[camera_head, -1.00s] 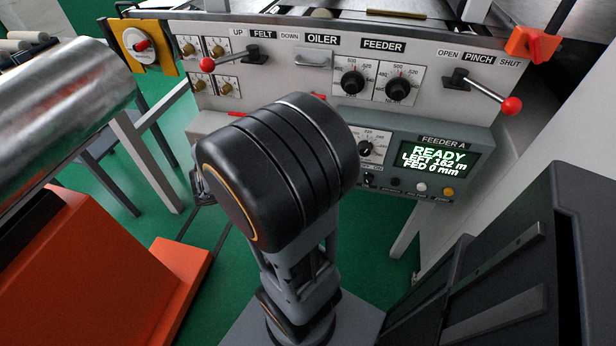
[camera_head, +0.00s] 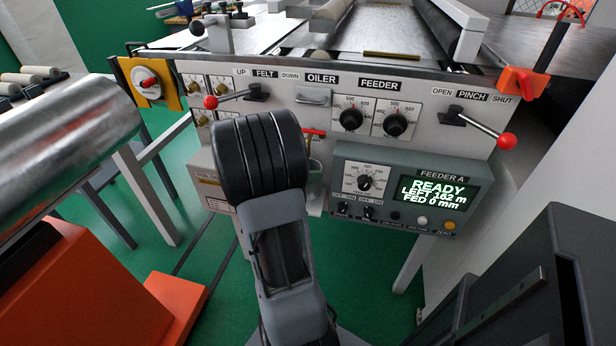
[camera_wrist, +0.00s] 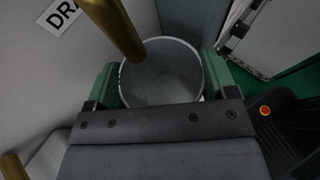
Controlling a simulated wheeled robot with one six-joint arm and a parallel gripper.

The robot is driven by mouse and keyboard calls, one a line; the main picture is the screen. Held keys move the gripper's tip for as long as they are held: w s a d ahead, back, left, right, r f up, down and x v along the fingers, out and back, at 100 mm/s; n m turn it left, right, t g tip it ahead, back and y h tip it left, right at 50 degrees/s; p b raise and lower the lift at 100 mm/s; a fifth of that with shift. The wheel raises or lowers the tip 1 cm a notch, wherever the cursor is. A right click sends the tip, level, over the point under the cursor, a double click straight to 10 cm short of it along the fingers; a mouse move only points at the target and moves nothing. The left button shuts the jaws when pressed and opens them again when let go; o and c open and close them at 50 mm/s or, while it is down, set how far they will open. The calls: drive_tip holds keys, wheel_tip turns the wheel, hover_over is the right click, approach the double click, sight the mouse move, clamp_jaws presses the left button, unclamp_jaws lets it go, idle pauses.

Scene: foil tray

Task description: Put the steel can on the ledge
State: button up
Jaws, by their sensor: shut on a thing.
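The steel can (camera_wrist: 165,84) is in the wrist view, seen from above with its round open top facing the camera. My gripper (camera_wrist: 160,78) has its green fingers on either side of the can and is shut on it. Whether anything is inside the grey can I cannot tell. A brass pipe (camera_wrist: 117,30) reaches over the can's rim in the picture; whether it touches I cannot tell. I cannot identify the ledge in either view.
A machine front carries a feeder control box (camera_head: 385,190), a red-knobbed pinch lever (camera_head: 507,141) and a felt lever (camera_head: 211,102). A beige box (camera_head: 208,180) sits left of my arm. A steel roll (camera_head: 65,140) and orange stand (camera_head: 75,270) are at left. Green floor lies below.

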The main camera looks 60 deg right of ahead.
drive_tip(key=shift+w+d, duration=0.15)
drive_tip(key=shift+d, duration=0.35)
drive_tip(key=shift+f+b, duration=0.65)
drive_tip(key=shift+f, duration=1.05)
drive_tip(key=shift+f, duration=0.15)
drive_tip(key=o, duration=1.3)
